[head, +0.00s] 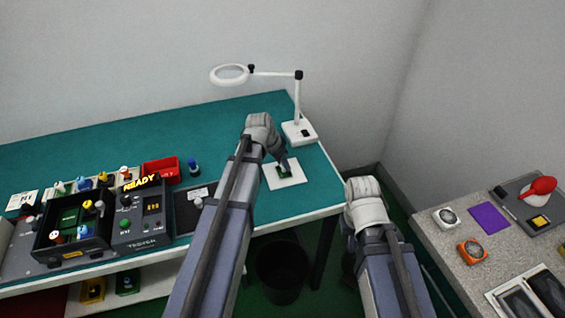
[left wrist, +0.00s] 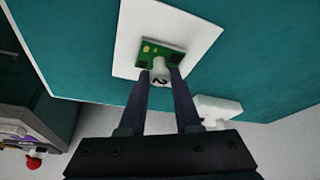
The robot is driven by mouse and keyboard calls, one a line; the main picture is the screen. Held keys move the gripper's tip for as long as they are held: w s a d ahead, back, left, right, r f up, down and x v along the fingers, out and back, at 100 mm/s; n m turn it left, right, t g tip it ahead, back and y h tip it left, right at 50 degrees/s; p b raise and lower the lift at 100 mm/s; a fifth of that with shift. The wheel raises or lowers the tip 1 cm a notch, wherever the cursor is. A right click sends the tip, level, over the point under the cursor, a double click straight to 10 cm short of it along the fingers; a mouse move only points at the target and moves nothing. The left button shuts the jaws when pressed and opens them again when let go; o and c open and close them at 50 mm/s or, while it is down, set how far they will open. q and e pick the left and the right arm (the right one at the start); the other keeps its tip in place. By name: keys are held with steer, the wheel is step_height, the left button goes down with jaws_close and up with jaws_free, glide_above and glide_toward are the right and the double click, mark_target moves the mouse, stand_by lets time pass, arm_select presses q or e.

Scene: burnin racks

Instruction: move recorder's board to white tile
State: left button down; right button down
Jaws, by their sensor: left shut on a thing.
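The white tile (head: 293,175) lies on the teal bench top near its right end. A small green board (head: 283,174) is at the tile, under my left gripper (head: 284,164). In the left wrist view the green board (left wrist: 161,56) appears over the white tile (left wrist: 206,33), and my left gripper (left wrist: 161,73) is shut on a pale knob (left wrist: 160,76) marked 2 on the board. I cannot tell whether the board touches the tile. My right arm (head: 367,205) shows at the lower right, but its fingertips are hidden.
A magnifier lamp (head: 299,132) stands behind the tile. The tester (head: 140,215) with a READY sign is at the left, near a red bin (head: 160,169) and a blue-topped item (head: 193,167). A dark waste bin (head: 281,272) stands below. A grey side table (head: 490,245) holds small items at the right.

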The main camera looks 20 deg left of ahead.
arm_select(q)
steer(key=c, duration=0.5)
jaws_free()
step_height(320, 180, up, 7)
steer(key=p, duration=0.7)
steer(key=shift+r, duration=0.1)
steer(key=s+d+g+y, duration=0.1)
steer(key=s+d, duration=0.4)
steer(key=s, duration=0.2)
steer(key=s+d+f+n+g+y, duration=0.1)
steer(key=s+d, duration=0.3)
steer(key=s, duration=0.4)
steer(key=s+d+n+g+y, duration=0.1)
steer(key=s+d+g, duration=0.1)
steer(key=s+d, duration=0.3)
steer(key=shift+s+d+f+y, duration=0.15)
steer(key=shift+s+f, duration=0.05)
steer(key=shift+s, duration=0.55)
steer(key=shift+s+d+f+y, duration=0.15)
steer(key=shift+s, duration=0.55)
